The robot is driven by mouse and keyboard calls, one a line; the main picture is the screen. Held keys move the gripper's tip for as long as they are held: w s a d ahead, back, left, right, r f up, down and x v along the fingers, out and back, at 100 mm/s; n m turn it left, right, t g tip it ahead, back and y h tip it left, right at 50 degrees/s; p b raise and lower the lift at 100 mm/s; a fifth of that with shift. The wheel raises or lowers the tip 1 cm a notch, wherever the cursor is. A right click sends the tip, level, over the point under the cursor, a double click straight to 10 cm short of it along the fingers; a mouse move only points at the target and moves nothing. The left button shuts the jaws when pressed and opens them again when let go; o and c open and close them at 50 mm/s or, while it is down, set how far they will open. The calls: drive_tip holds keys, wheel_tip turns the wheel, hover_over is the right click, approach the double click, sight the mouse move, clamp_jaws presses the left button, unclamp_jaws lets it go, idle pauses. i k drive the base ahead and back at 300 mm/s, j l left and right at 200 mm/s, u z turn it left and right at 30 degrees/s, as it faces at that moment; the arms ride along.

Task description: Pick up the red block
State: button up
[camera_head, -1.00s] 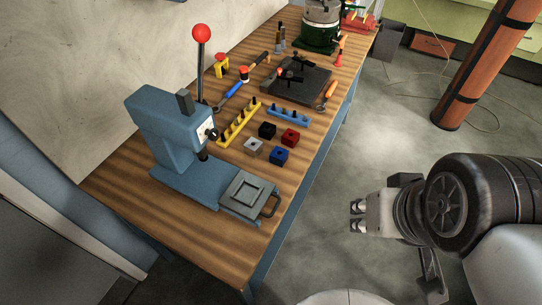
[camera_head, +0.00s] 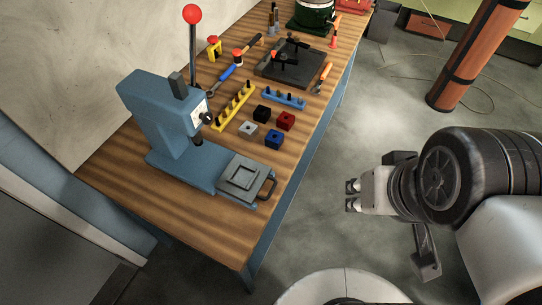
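The red block (camera_head: 286,121) sits on the wooden workbench (camera_head: 215,232), near its right edge. A black block (camera_head: 262,113) is to its left, a blue block (camera_head: 274,139) is just in front of it, and a grey block (camera_head: 248,128) is farther left. My gripper (camera_head: 351,195) is to the right of the bench, over the floor, and points left toward it. Its two fingertips are apart with a gap between them, and nothing is between them. It is well clear of the red block.
A blue press (camera_head: 165,120) with a red-knobbed lever stands left of the blocks. A yellow rack (camera_head: 233,107) and a blue rack (camera_head: 284,98) lie behind them. A dark plate (camera_head: 290,65), an orange-handled tool (camera_head: 323,77) and a green machine (camera_head: 312,15) are farther back. An orange pillar (camera_head: 475,55) stands right.

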sight(286, 124)
drive_tip(key=i+l+u, duration=0.2)
drive_tip(key=i+u, duration=0.15)
drive_tip(key=i+l+u, duration=0.7)
